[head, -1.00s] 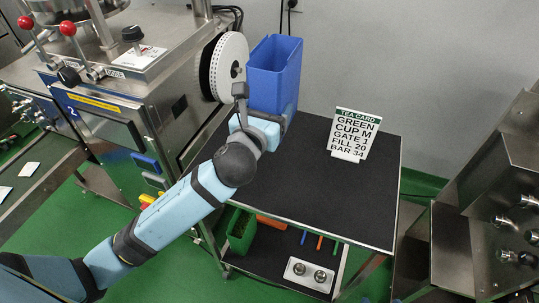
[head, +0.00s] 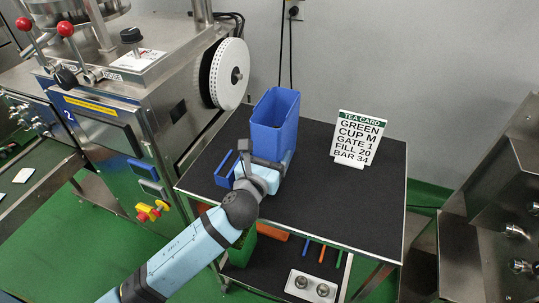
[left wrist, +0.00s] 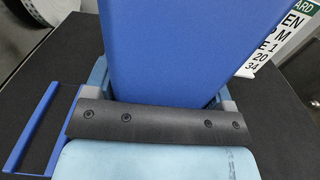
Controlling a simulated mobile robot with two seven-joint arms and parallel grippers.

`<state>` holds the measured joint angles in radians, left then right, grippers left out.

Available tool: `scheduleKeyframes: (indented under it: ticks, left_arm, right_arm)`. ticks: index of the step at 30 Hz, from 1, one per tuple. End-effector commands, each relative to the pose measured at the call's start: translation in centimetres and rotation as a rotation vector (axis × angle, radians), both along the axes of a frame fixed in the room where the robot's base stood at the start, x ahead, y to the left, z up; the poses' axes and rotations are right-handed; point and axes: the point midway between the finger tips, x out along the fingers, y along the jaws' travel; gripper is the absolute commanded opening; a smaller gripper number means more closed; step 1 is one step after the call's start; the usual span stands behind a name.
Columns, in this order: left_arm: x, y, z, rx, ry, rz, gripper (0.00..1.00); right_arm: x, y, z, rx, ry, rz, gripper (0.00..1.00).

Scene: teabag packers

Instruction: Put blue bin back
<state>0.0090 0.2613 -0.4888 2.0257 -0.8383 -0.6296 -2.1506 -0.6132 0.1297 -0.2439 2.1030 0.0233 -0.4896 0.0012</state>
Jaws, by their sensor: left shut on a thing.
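The blue bin (head: 272,125), a tall open-topped box, is upright over the left part of the black table top (head: 340,205). My left gripper (head: 265,165) is shut on its near lower side. In the left wrist view the bin (left wrist: 185,45) stands between the fingers of the gripper (left wrist: 160,98). A low blue rectangular frame (head: 224,172) lies on the table left of the gripper; it also shows in the left wrist view (left wrist: 35,125). The bin's base is hidden, so I cannot tell whether it touches the table. My right gripper is not in view.
A white tea card (head: 356,138) stands at the table's back right. A steel machine (head: 120,100) with a white reel (head: 229,75) is on the left. The lower shelf holds a green bin (head: 242,247) and coloured bars.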

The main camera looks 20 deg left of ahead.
Motion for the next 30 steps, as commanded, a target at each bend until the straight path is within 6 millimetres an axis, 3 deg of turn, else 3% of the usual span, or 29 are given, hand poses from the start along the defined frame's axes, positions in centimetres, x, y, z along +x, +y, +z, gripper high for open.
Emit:
scheduleKeyframes:
  ticks: [6, 7, 9, 20, 30]
  left_arm:
    - [0.0, 0.0, -0.2, 0.001, -0.001, 0.000, 0.33]
    - [0.0, 0.0, -0.2, 0.001, 0.000, 0.000, 0.83]
    - [0.0, 0.0, -0.2, 0.000, 0.000, 0.000, 0.99]
    - [-0.7, 0.0, 0.0, 0.000, 0.001, -0.001, 1.00]
    - [-7.6, 0.3, -0.1, -0.001, 0.003, -0.001, 1.00]
  right_arm:
    - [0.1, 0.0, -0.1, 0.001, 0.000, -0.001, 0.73]
    - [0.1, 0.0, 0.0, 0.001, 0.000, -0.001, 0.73]
    - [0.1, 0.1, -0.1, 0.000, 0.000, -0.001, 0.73]
    - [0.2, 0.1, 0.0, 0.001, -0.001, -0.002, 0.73]
    - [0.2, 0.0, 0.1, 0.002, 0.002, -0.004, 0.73]
